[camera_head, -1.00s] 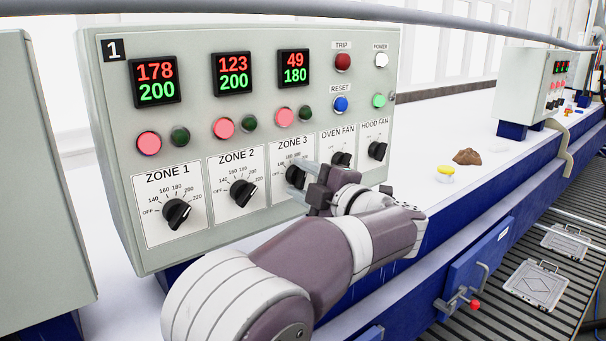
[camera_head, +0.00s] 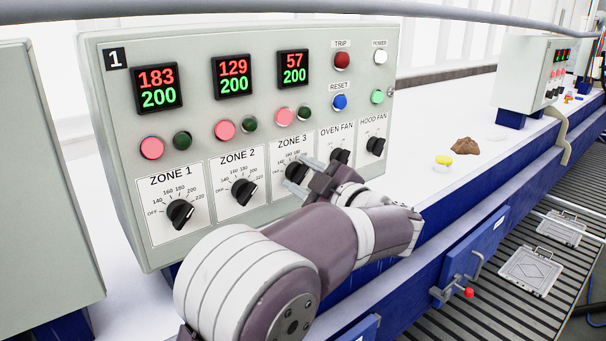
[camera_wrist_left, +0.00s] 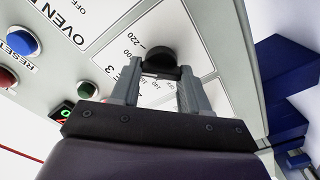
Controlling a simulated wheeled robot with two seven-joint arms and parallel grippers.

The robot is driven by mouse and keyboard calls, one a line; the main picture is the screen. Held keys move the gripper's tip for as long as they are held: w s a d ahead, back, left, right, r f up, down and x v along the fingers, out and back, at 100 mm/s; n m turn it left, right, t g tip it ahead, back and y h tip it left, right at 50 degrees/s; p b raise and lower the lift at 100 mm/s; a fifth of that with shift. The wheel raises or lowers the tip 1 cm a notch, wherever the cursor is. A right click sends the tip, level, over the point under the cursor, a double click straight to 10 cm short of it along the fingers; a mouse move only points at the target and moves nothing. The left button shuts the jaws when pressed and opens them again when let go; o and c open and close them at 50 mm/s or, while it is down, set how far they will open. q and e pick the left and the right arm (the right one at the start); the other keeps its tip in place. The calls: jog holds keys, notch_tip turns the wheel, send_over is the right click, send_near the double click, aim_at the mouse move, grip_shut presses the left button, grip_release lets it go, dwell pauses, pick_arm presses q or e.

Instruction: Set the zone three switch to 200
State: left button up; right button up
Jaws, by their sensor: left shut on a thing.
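The control panel (camera_head: 110,165) carries the zone three switch (camera_head: 296,172), a black rotary knob under the label ZONE 3. Its display (camera_head: 294,68) reads 57 in red and 200 in green. My left gripper (camera_head: 300,177) is at this knob, its fingers either side of it and shut on it. In the left wrist view the black knob (camera_wrist_left: 160,57) shows at the fingertips of my left gripper (camera_wrist_left: 160,74). The fingers hide part of the dial, and I cannot read the pointer clearly. My right gripper is not in view.
The zone 1 knob (camera_head: 180,213) and zone 2 knob (camera_head: 244,191) sit to the left. The oven fan knob (camera_head: 340,158) and hood fan knob (camera_head: 375,146) are close on the right. The reset button (camera_head: 340,102) and trip button (camera_head: 342,61) are above.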

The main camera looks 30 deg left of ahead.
pick_arm(q)
jog(key=shift+f, duration=0.2)
jog(key=o, duration=1.1)
jog(key=shift+c, duration=0.2)
jog(key=shift+d+r, duration=0.1)
jog(key=shift+d, duration=0.05)
jog(key=shift+d, duration=0.2)
jog(key=b+v, duration=0.5)
jog(key=v, duration=0.7)
jog(key=shift+b, duration=0.35)
jog(key=shift+d, duration=0.15)
